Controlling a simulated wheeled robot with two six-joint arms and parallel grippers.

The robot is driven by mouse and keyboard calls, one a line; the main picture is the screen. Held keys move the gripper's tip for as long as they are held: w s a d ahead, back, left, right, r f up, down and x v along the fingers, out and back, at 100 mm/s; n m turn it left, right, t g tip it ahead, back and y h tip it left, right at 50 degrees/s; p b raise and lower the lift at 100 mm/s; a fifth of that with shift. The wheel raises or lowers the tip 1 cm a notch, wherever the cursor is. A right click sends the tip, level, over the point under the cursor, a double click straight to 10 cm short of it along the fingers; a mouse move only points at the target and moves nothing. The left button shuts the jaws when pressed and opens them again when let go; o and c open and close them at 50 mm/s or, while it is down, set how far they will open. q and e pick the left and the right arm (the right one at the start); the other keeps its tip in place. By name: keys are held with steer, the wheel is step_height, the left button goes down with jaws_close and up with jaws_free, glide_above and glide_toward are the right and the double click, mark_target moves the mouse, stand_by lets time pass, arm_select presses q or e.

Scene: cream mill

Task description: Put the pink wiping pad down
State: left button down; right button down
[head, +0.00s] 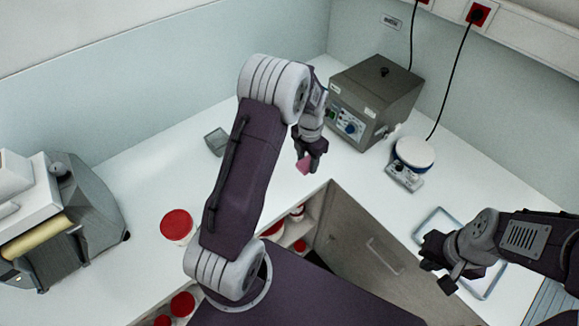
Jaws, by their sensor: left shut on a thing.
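The pink wiping pad (304,164) is a small pink piece held in my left gripper (308,161), over the white worktop near its inner corner edge. The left gripper is shut on the pad, and its fingers hide part of it. I cannot tell whether the pad touches the worktop. My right gripper (438,268) is at the lower right, near the left side of a pale-framed tray. It appears to hold nothing, with its fingers spread apart.
A grey box-shaped device (376,97) stands in the back corner, beside a round white-topped device (414,154). The tray (488,290) lies at the right. A small grey box (216,141), a red-lidded tub (177,226) and a roller machine (75,215) stand left. Worktop (150,175) has free room between them.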

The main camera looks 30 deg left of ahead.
arm_select(q)
steer(key=p, duration=0.2)
glide_above(289, 170)
step_height(289, 170, down, 4)
steer(key=shift+d+f, duration=0.1)
steer(key=shift+f, duration=0.15)
steer(key=shift+s, duration=0.1)
steer(key=shift+s+f, duration=0.1)
steer(key=shift+f, duration=0.1)
steer(key=f, duration=0.3)
steer(key=shift+w+f+p, duration=0.2)
steer(key=shift+f+p, duration=0.1)
steer(key=shift+p, duration=0.1)
steer(key=shift+f, duration=0.1)
steer(key=shift+s+f, duration=0.1)
steer(key=shift+f, duration=0.05)
steer(key=c, duration=1)
jaws_free()
steer(key=shift+o, duration=1.3)
